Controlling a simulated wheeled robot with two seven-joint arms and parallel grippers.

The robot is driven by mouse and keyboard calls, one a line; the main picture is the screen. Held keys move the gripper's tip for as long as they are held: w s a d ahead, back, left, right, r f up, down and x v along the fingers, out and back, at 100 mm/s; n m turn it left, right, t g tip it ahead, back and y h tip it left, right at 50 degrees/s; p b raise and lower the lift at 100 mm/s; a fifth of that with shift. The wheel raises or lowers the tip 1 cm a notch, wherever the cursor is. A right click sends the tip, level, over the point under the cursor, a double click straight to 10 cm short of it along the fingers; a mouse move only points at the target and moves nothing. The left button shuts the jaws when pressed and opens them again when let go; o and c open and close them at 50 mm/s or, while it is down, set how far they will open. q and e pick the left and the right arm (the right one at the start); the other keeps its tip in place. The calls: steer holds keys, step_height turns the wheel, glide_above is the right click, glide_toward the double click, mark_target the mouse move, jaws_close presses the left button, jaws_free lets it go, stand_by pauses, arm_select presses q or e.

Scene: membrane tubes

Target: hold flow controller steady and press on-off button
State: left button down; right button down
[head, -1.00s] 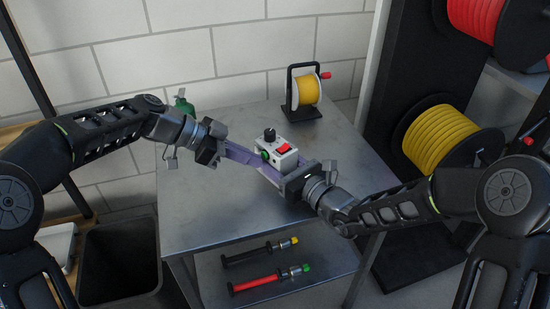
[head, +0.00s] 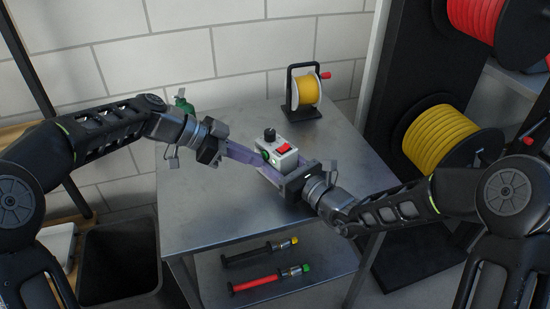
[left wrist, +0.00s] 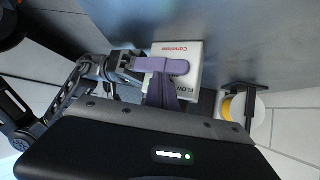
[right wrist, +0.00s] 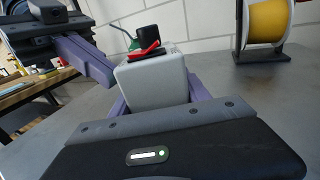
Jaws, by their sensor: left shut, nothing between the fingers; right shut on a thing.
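My left gripper (head: 254,160) is shut and empty, close to the box's left side. In the left wrist view its purple fingers (left wrist: 165,75) cover part of the labelled face; whether they touch it is unclear.
A yellow hose reel (head: 306,90) stands at the table's back right. A green bottle (head: 184,102) is at the back left. Red and black tubes lie on the lower shelf (head: 335,272). The table's front left is clear.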

arm_select(q)
steer(key=shift+s+a, duration=0.4)
steer(key=shift+a, duration=0.05)
steer(key=shift+s+a, duration=0.1)
steer(key=shift+s+a, duration=0.95)
steer(key=shift+a, duration=0.15)
steer(key=shift+s+a, duration=0.9)
steer(key=shift+a, duration=0.2)
arm_select(e)
steer(key=shift+c, duration=2.2)
jaws_free()
steer(key=v, duration=1.2)
